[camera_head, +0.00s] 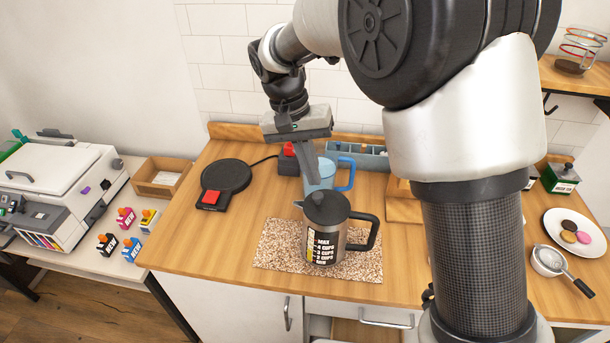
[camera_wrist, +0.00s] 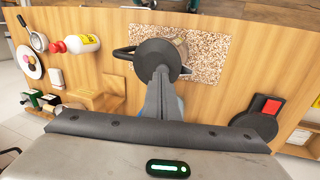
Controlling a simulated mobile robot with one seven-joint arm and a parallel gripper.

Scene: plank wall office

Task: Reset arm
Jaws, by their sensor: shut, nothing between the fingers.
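My gripper (camera_head: 307,180) points down over the wooden counter, behind the dark kettle-like pitcher. Its fingers are together with nothing seen between them. In the wrist view my gripper (camera_wrist: 162,72) reaches toward the pitcher's lid; I cannot tell if they touch. The pitcher (camera_head: 322,235) is metallic with a black lid, a black handle on the right and cup markings. It stands upright on a speckled mat (camera_head: 275,245). In the wrist view its lid (camera_wrist: 152,58) shows from above.
A blue mug (camera_head: 345,175) stands behind the pitcher. A black round base (camera_head: 228,176) with a red switch lies left. A blue-grey bin (camera_head: 370,157) stands at the back. A plate (camera_head: 562,225) of cookies and a strainer (camera_head: 548,261) lie right. A printer (camera_head: 60,190) stands far left.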

